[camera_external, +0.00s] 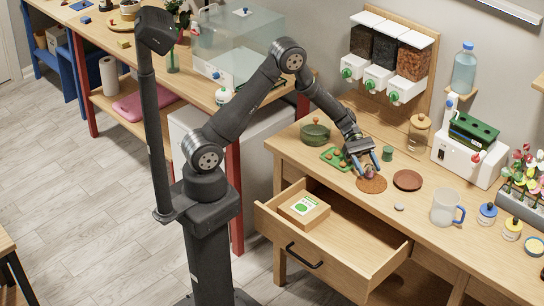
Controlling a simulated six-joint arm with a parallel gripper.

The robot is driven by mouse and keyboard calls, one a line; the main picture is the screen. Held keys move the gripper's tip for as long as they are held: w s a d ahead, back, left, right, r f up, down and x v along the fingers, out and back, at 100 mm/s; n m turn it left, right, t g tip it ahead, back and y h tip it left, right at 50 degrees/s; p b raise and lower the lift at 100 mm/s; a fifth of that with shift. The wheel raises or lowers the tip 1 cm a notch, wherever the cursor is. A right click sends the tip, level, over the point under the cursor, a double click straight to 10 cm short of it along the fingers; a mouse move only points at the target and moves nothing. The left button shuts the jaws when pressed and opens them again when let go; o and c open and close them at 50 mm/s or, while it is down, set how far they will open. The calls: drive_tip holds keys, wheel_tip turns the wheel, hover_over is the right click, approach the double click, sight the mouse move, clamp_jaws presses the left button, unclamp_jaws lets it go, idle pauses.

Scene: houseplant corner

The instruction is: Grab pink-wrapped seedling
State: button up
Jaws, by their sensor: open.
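My gripper (367,166) is open and points down over a brown round mat (372,185) on the wooden counter. A small pinkish thing (369,172) sits on the mat between or just below the blue fingertips; contact cannot be told. It is too small and partly hidden to tell whether it is the pink-wrapped seedling. Several small plants with red, pink and white parts (525,170) stand in a grey planter (520,208) at the far right. I cannot pick out a pink wrapping there for certain.
A green tray (333,158) and a green pot (315,134) are left of my gripper. A brown saucer (407,180) and a mug (444,208) are to the right. An open drawer (340,235) with a box (304,209) juts out below. Dispensers (385,60) hang behind.

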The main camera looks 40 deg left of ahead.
drive_tip(key=c, duration=1)
drive_tip(key=shift+c, duration=0.3)
drive_tip(key=shift+r, duration=0.1)
